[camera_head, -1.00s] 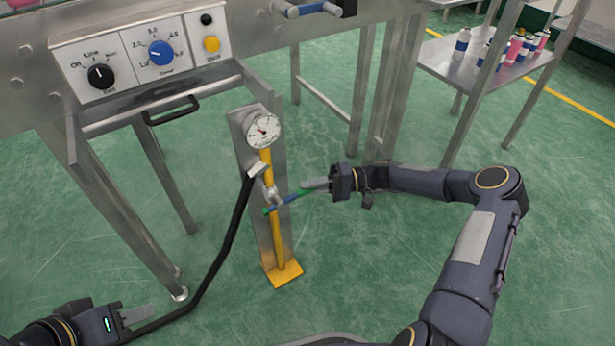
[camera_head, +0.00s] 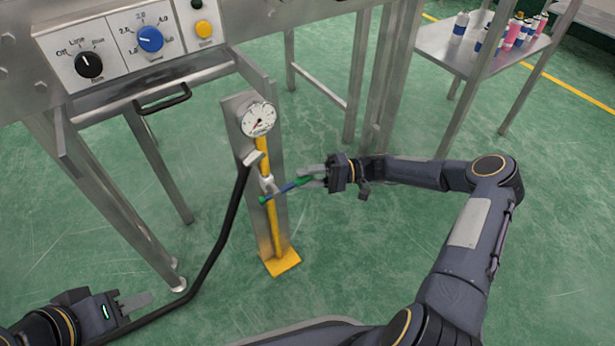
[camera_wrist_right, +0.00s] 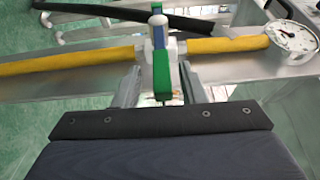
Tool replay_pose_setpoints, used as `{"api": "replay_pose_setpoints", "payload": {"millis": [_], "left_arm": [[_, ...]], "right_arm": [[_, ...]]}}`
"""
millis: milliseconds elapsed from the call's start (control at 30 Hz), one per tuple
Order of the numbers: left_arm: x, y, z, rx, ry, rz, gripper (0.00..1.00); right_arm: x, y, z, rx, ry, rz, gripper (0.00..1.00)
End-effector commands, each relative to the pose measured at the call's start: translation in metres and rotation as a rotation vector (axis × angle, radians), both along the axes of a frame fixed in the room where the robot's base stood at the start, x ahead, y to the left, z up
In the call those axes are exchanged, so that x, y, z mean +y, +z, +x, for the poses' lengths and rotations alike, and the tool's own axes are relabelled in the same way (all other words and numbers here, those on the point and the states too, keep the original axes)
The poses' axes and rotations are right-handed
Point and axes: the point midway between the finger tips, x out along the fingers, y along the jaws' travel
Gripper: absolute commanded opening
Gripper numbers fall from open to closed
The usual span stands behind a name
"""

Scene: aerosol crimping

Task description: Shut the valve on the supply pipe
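The valve lever (camera_head: 284,190), blue with green ends, sits on the yellow supply pipe (camera_head: 275,230) below a round gauge (camera_head: 258,119). It lies roughly crosswise to the pipe. My right gripper (camera_head: 308,178) is at the lever's right end. In the right wrist view the green end of the lever (camera_wrist_right: 162,75) lies between the two fingers (camera_wrist_right: 162,88), with a visible space on each side, so the gripper is open around it. My left gripper (camera_head: 135,303) is low at the left, away from the valve; its fingers overlap in view and their opening is unclear.
A black hose (camera_head: 225,235) runs from the pipe's post down toward my left gripper. A control panel (camera_head: 125,40) with knobs and a steel frame stand at the upper left. A side table (camera_head: 435,45) holds several cans. Green floor is free around the post.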

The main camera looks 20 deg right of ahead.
Motion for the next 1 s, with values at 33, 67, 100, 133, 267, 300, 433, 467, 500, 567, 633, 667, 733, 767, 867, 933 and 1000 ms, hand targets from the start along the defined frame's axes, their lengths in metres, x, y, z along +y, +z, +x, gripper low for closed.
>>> {"api": "replay_pose_setpoints", "payload": {"millis": [33, 67, 100, 133, 267, 300, 433, 467, 500, 567, 633, 667, 733, 767, 867, 933, 1000], "left_arm": [[0.000, 0.000, 0.000, 0.000, 0.000, 0.000, 0.36], [0.000, 0.000, 0.000, 0.000, 0.000, 0.000, 0.36], [0.000, 0.000, 0.000, 0.000, 0.000, 0.000, 0.36], [0.000, 0.001, 0.000, 0.000, 0.000, 0.000, 0.36], [0.000, 0.005, 0.000, 0.000, 0.000, 0.000, 0.36], [0.000, 0.007, 0.000, 0.000, 0.000, 0.000, 0.36], [0.000, 0.014, 0.000, 0.000, 0.000, 0.000, 0.36], [0.000, 0.015, 0.000, 0.000, 0.000, 0.000, 0.36], [0.000, 0.016, 0.000, 0.000, 0.000, 0.000, 0.36], [0.000, 0.018, 0.000, 0.000, 0.000, 0.000, 0.36], [0.000, 0.019, 0.000, 0.000, 0.000, 0.000, 0.36], [0.000, 0.019, 0.000, 0.000, 0.000, 0.000, 0.36], [0.000, 0.020, 0.000, 0.000, 0.000, 0.000, 0.36], [0.000, 0.020, 0.000, 0.000, 0.000, 0.000, 0.36], [0.000, 0.020, 0.000, 0.000, 0.000, 0.000, 0.36], [0.000, 0.019, 0.000, 0.000, 0.000, 0.000, 0.36], [0.000, 0.019, 0.000, 0.000, 0.000, 0.000, 0.36]], "right_arm": [[0.000, 0.000, 0.000, -0.001, -0.001, 0.000, 0.37], [0.000, 0.000, 0.000, -0.001, -0.002, 0.000, 0.37], [-0.001, 0.001, 0.001, -0.002, -0.002, -0.001, 0.37], [-0.002, 0.001, 0.001, -0.002, -0.002, -0.001, 0.37], [-0.013, 0.002, 0.000, -0.001, -0.004, -0.001, 0.37], [-0.019, 0.002, 0.000, -0.001, -0.006, -0.002, 0.37], [-0.043, 0.002, -0.002, -0.001, -0.006, -0.002, 0.37], [-0.048, 0.002, -0.002, -0.001, -0.005, -0.001, 0.37], [-0.054, 0.001, -0.003, -0.001, -0.005, -0.002, 0.37], [-0.063, 0.000, -0.004, 0.000, -0.004, -0.002, 0.37], [-0.070, 0.000, -0.005, 0.000, -0.002, -0.001, 0.37], [-0.072, 0.000, -0.005, 0.000, -0.002, -0.001, 0.37], [-0.076, -0.001, -0.005, 0.000, -0.001, 0.000, 0.37], [-0.077, -0.001, -0.006, 0.000, 0.000, 0.000, 0.37], [-0.078, -0.001, -0.006, 0.000, 0.000, 0.001, 0.37], [-0.078, -0.001, -0.006, 0.000, 0.000, 0.000, 0.37], [-0.078, -0.001, -0.006, 0.000, 0.000, 0.000, 0.37]]}}
